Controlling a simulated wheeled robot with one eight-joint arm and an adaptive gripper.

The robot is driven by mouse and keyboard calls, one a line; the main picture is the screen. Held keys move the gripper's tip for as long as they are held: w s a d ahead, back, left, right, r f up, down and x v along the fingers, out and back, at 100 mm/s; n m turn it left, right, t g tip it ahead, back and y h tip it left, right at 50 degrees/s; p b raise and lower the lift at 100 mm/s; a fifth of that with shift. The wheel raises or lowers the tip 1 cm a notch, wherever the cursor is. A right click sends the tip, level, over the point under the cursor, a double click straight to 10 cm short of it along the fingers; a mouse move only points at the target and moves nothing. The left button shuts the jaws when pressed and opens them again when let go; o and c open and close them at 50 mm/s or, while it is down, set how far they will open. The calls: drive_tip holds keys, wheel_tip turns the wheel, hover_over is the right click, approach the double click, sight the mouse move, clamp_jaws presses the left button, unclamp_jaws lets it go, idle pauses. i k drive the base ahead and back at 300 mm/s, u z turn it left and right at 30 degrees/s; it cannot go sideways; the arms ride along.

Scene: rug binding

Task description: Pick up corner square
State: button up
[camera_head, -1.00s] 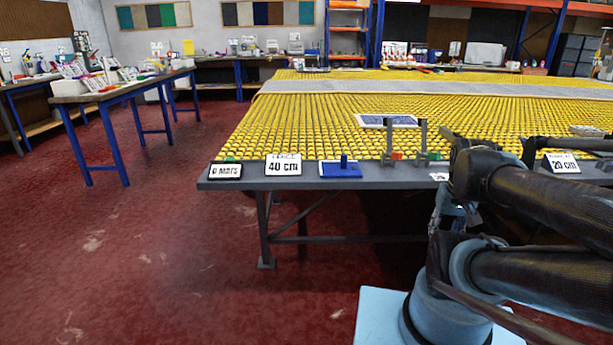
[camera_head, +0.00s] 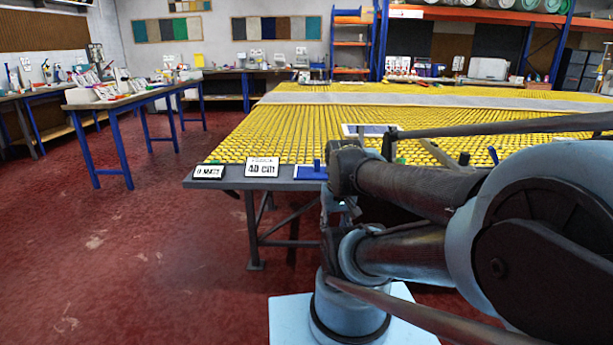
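I cannot tell for certain which object is the corner square. My arm is folded across the right half of the view. Its gripper cannot be made out.
A blue-legged side table (camera_head: 130,95) is at left. The red floor (camera_head: 130,250) is open at left.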

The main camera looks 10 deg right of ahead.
sight(317, 171)
drive_tip(key=u, duration=0.3)
drive_tip(key=k, duration=1.15)
drive_tip(key=z, duration=0.6)
drive_tip(key=i, duration=1)
drive_tip(key=u, duration=0.05)
